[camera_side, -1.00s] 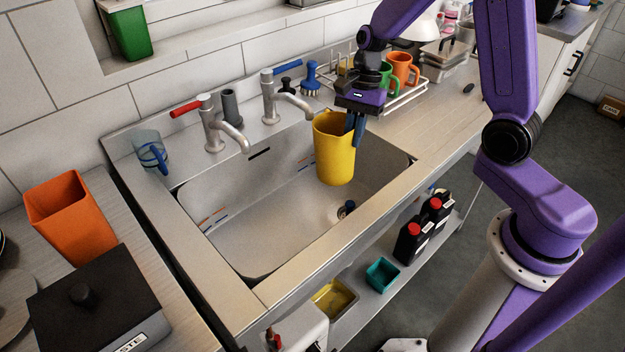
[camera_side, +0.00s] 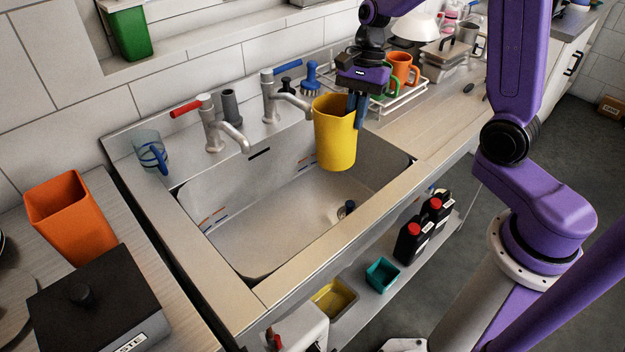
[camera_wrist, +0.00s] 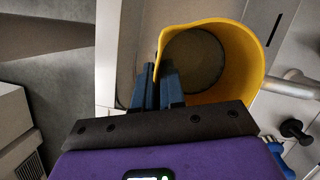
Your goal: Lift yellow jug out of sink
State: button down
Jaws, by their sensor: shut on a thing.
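The yellow jug (camera_side: 335,138) hangs upright over the right part of the sink (camera_side: 262,222), with its lower part still below the level of the back rim in the side view. My gripper (camera_side: 357,108) is shut on the jug's right side, its blue fingers pointing down. In the wrist view the blue fingers (camera_wrist: 160,88) pinch the near wall of the yellow jug (camera_wrist: 238,62). I look down into its round opening, and the inside looks empty with a grey-brown bottom. Whether the fingers hold the wall or a handle is hard to tell.
Two taps stand behind the sink, one with a red lever (camera_side: 186,108) and one with a blue lever (camera_side: 287,65), its spout close to the jug. A dish rack with an orange mug (camera_side: 404,68) is behind right. The right counter (camera_side: 440,125) is largely clear.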

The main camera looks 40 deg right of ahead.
jog(key=shift+r, duration=1.45)
